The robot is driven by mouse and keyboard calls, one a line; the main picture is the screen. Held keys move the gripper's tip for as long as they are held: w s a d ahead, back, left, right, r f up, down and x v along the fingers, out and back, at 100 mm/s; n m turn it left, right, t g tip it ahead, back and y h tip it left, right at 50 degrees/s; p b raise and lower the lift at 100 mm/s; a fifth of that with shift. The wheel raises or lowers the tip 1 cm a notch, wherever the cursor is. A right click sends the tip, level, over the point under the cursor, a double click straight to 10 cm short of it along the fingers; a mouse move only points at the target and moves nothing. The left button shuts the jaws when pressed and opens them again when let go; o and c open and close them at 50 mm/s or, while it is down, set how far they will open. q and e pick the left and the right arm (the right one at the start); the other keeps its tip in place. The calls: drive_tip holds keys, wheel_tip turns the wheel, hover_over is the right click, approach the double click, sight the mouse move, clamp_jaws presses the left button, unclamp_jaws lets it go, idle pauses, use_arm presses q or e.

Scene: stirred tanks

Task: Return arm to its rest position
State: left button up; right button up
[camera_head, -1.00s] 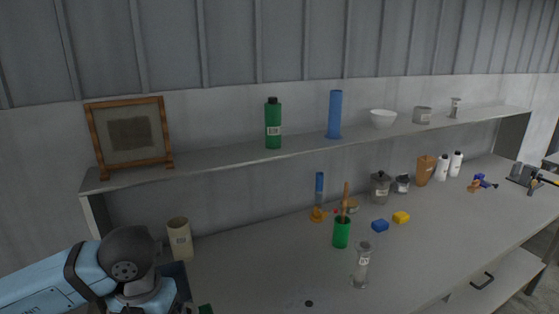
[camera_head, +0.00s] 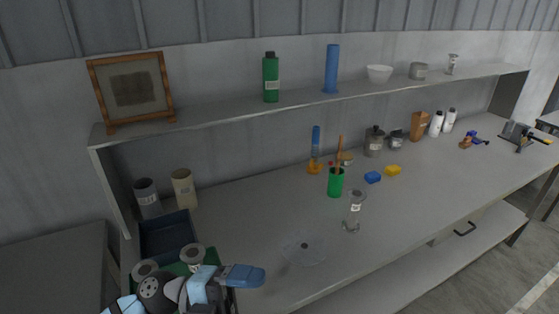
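My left arm comes in at the bottom left of the head view. Its gripper (camera_head: 225,300) is at the bottom edge, in front of the bench's near left corner, and is partly cut off. I cannot make out its fingertips or whether it holds anything. My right arm and gripper are not in the picture.
The grey bench (camera_head: 270,210) carries a dark blue tray (camera_head: 168,236), a green cup (camera_head: 336,183), a glass cylinder (camera_head: 354,212) and a clear disc (camera_head: 304,249). Two containers (camera_head: 184,188) stand at the back left. A shelf (camera_head: 220,108) runs above. The bench's middle is mostly clear.

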use_arm(q)
drive_tip(key=w+a+f+n+t+y+p, duration=0.1)
drive_tip(key=w+a+f+n+t+y, duration=0.3)
drive_tip(key=n+t, duration=0.7)
drive_tip(key=w+a+f+n+t+y, duration=0.35)
drive_tip(key=f+n+t, duration=0.25)
drive_tip(key=n+t, duration=0.45)
drive_tip(key=s+a+f+n+g+y, duration=0.3)
drive_tip(key=s+a+f+n+y, duration=0.1)
drive_tip(key=f, duration=0.6)
drive_tip(key=s+a+f+n+g+y+p, duration=0.1)
drive_tip(key=s+a+f+n+g+y, duration=0.3)
drive_tip(key=s+f, duration=0.4)
wheel_tip(320, 180, down, 2)
drive_tip(key=shift+s+a+f+n+y, duration=0.1)
drive_tip(key=shift+s+a+n+y, duration=0.2)
drive_tip(key=shift+n, duration=0.55)
drive_tip(key=shift+w+d, duration=0.15)
